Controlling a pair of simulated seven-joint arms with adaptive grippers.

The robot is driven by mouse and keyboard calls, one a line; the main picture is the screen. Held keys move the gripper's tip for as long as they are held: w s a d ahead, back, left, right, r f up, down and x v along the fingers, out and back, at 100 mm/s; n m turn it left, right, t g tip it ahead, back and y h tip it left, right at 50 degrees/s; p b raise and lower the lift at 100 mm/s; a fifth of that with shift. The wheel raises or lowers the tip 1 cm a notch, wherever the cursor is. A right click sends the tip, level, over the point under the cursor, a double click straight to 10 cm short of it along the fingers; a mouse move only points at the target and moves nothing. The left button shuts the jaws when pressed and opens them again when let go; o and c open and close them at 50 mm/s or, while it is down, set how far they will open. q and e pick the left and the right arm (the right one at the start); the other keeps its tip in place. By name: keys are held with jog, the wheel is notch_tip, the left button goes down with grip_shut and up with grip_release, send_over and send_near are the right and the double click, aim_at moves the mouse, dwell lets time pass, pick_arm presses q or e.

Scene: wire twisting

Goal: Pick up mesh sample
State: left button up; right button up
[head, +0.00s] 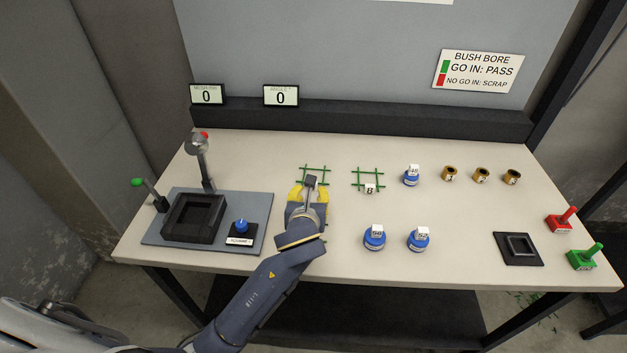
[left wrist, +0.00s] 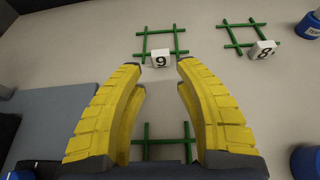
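A green wire mesh sample (head: 314,168) lies flat on the table just beyond my left gripper (head: 308,191). In the left wrist view this mesh (left wrist: 147,42) carries a white tag "9" (left wrist: 161,59), ahead of my yellow fingertips (left wrist: 159,70). The fingers are spread apart, empty, with bare table between the tips. A second mesh (head: 368,172) with a white tag (head: 369,189), which reads 8 in the left wrist view (left wrist: 263,50), lies to the right. A third green mesh (left wrist: 160,141) is partly hidden below the fingers. My right gripper is not in view.
At left stands a grey plate (head: 155,234) with a black square fixture (head: 193,218) and blue knob (head: 241,225). Blue weights (head: 374,238) and brass bushes (head: 450,173) stand to the right. A black square holder (head: 518,249) and red (head: 563,220) and green stamps (head: 585,258) are far right.

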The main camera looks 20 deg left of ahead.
pick_arm(q)
jog(key=shift+x, duration=3.7)
jog(key=shift+o, duration=0.2)
jog(key=shift+f, duration=0.1)
grip_shut()
